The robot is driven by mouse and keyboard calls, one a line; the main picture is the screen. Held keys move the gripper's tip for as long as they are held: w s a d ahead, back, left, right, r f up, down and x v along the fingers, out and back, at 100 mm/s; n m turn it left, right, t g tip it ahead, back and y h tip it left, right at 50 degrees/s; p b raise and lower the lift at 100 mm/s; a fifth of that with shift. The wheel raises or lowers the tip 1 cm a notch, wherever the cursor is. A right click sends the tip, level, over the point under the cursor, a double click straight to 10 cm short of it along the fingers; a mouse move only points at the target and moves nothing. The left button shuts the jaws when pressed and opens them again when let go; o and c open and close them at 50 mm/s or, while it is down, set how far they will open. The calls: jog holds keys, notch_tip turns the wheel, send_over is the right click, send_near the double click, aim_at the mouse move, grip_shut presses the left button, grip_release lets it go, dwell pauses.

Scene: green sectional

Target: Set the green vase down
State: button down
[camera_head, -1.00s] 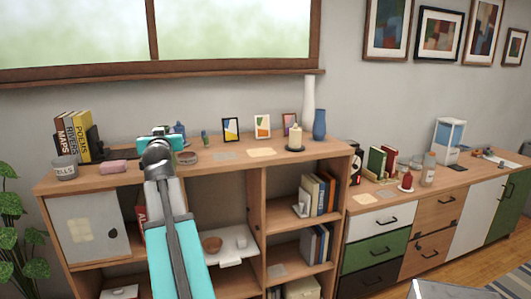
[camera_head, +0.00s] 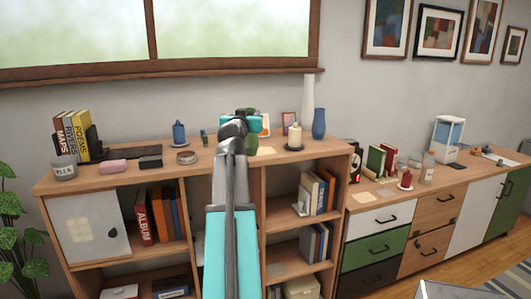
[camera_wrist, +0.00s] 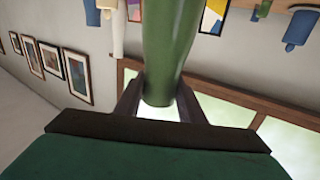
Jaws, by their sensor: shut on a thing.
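The green vase (camera_wrist: 168,45) stands out between my gripper's two dark fingers (camera_wrist: 158,100) in the wrist view, and the fingers are shut on it. In the head view my gripper (camera_head: 240,118) is over the middle of the cabinet top (camera_head: 215,160). Only a green part of the vase (camera_head: 252,145) shows there, behind and right of my gripper. The arm hides most of it. I cannot tell whether its base touches the cabinet top.
Right of my gripper are a beige pad (camera_head: 267,151), a candle (camera_head: 294,137), a tall white vase (camera_head: 308,95) and a blue vase (camera_head: 319,123). A picture frame (camera_head: 265,124) stands behind.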

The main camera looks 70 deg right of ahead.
jog(key=shift+m+g, duration=0.4)
jog(key=shift+g, duration=0.2)
jog(key=s, duration=0.1)
jog(key=s+d, duration=0.1)
jog(key=s, duration=0.1)
jog(key=shift+s+d+r, duration=0.3)
jog(key=shift+r, duration=0.05)
jog(key=w+d+f+p, duration=0.1)
jog(key=w+d+p, duration=0.2)
jog(key=d, duration=1.1)
jog(key=shift+w+d+f+p, duration=0.15)
jog(key=shift+w+p, duration=0.1)
jog(key=shift+p, duration=0.2)
